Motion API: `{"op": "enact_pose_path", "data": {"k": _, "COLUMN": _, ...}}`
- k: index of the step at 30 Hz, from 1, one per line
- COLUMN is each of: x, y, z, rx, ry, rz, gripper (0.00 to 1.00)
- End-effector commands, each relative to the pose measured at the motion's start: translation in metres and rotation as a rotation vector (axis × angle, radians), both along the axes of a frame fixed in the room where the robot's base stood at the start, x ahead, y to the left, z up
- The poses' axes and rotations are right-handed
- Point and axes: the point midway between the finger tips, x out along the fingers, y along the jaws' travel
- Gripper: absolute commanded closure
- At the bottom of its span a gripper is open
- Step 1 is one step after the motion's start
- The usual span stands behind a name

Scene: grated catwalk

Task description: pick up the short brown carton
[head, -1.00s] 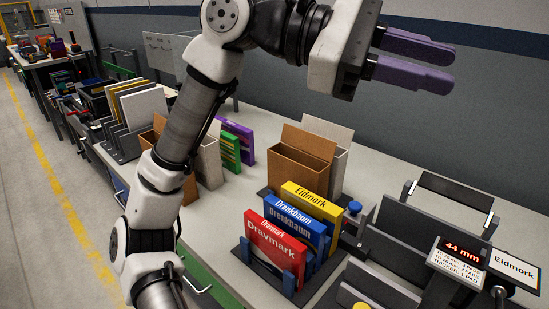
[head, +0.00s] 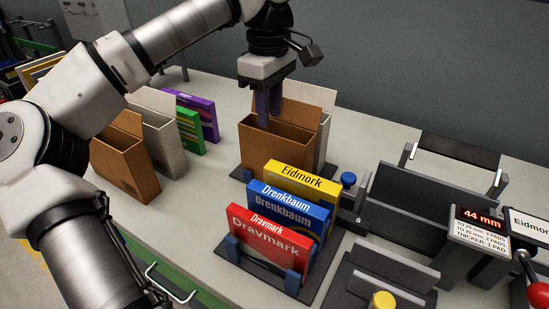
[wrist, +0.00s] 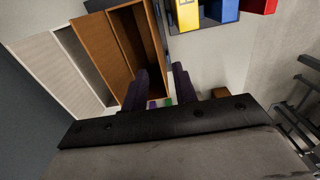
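Two open brown cartons stand upright on the bench in the head view. One brown carton (head: 265,151) is in the middle, with a raised back flap; it also shows in the wrist view (wrist: 103,57). The other brown carton (head: 124,165) is at the left; I cannot tell for sure which is shorter. In the wrist view my gripper (wrist: 161,72) has one finger overlapping that carton's edge. Whether the fingers touch it is unclear.
A white carton (head: 325,135) stands close behind the middle brown one. Red (head: 268,246), blue (head: 287,212) and yellow (head: 300,184) boxes stand in a dark rack in front. Another white carton (head: 165,140) and green and purple boxes are at left. A fixture with a display (head: 482,230) is at right.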

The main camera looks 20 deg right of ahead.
Motion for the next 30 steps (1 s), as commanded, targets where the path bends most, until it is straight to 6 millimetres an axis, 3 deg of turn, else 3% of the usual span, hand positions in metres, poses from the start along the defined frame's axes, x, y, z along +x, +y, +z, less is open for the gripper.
{"op": "enact_pose_path", "data": {"k": 3, "x": 0.000, "y": 0.000, "z": -0.018, "rx": 0.000, "ry": 0.001, "rz": 0.001, "gripper": 0.72}}
{"op": "enact_pose_path", "data": {"k": 10, "x": 0.000, "y": 0.000, "z": -0.034, "rx": -0.001, "ry": 0.002, "rz": 0.000, "gripper": 0.72}}
{"op": "enact_pose_path", "data": {"k": 18, "x": -0.001, "y": -0.001, "z": -0.072, "rx": -0.002, "ry": 0.001, "rz": 0.000, "gripper": 0.72}}
{"op": "enact_pose_path", "data": {"k": 27, "x": -0.001, "y": -0.001, "z": -0.079, "rx": -0.003, "ry": 0.000, "rz": 0.000, "gripper": 0.72}}
{"op": "enact_pose_path", "data": {"k": 30, "x": -0.001, "y": -0.001, "z": -0.079, "rx": -0.003, "ry": 0.000, "rz": 0.000, "gripper": 0.84}}
